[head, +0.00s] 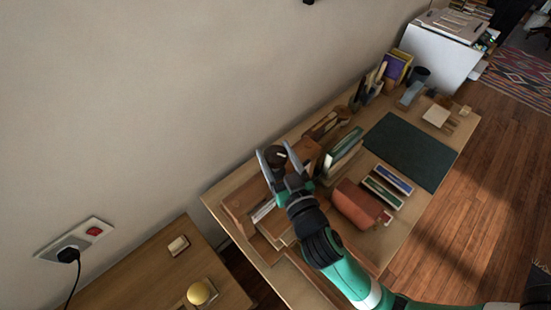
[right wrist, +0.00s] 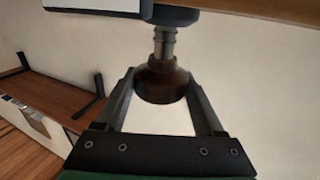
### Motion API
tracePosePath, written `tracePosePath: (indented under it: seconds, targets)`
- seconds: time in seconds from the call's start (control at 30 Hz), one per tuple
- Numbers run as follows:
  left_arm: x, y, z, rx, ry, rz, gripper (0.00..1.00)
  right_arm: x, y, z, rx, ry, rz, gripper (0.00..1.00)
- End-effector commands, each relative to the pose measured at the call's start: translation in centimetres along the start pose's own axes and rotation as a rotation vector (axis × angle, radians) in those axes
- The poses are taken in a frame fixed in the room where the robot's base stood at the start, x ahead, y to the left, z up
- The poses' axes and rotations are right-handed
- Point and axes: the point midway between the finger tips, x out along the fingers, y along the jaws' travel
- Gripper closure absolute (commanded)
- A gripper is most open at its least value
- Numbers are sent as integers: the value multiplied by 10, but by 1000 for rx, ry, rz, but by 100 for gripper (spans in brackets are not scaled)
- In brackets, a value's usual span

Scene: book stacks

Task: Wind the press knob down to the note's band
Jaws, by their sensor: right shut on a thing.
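The press knob (right wrist: 163,85) is a dark reddish-brown round knob on a ridged metal screw (right wrist: 164,42). My right gripper (right wrist: 160,76) is shut on it, one finger on each side. In the head view the dark knob (head: 277,158) sits between the fingers of my right gripper (head: 279,154), at the left end of the workbench. The wooden press body below is partly hidden by my gripper and arm. I cannot make out the note or its band. My left gripper does not show.
The workbench (head: 415,188) holds a dark green mat (head: 410,151), a reddish-brown roll (head: 357,205), two narrow boxes and an upright green book (head: 342,150). Tools and holders stand along the wall. A lower wooden surface with a yellow ball (head: 199,292) is at the lower left.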

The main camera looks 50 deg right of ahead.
Motion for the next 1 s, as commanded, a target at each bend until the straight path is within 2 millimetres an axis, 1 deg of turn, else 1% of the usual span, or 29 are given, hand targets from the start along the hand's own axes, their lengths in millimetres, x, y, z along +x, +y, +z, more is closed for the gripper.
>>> tracePosePath:
  seconds: [0.17, 0.2, 0.33, 0.57, 0.67, 0.77, 0.83, 0.93, 1.0]
  targets:
    - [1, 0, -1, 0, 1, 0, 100, 0, 0, 0, 1, -2, -1, 86]
    - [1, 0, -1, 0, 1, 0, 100, 0, 0, 0, 1, -2, -1, 25]
    - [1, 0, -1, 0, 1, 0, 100, 0, 0, 0, 1, -2, -2, 1]
    - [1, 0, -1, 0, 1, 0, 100, 0, 0, 0, 0, -1, -2, 0]
    - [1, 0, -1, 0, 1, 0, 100, -4, 0, 0, -1, -2, -3, 0]
    - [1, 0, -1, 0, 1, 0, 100, -17, -1, 1, -2, -3, -5, 0]
    - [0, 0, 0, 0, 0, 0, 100, -32, -1, 0, -1, -3, -7, 0]
    - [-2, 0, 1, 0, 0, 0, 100, -59, -2, 1, -2, -2, -10, 0]
    - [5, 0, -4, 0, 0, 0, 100, -80, -2, -2, -5, -7, -13, 0]
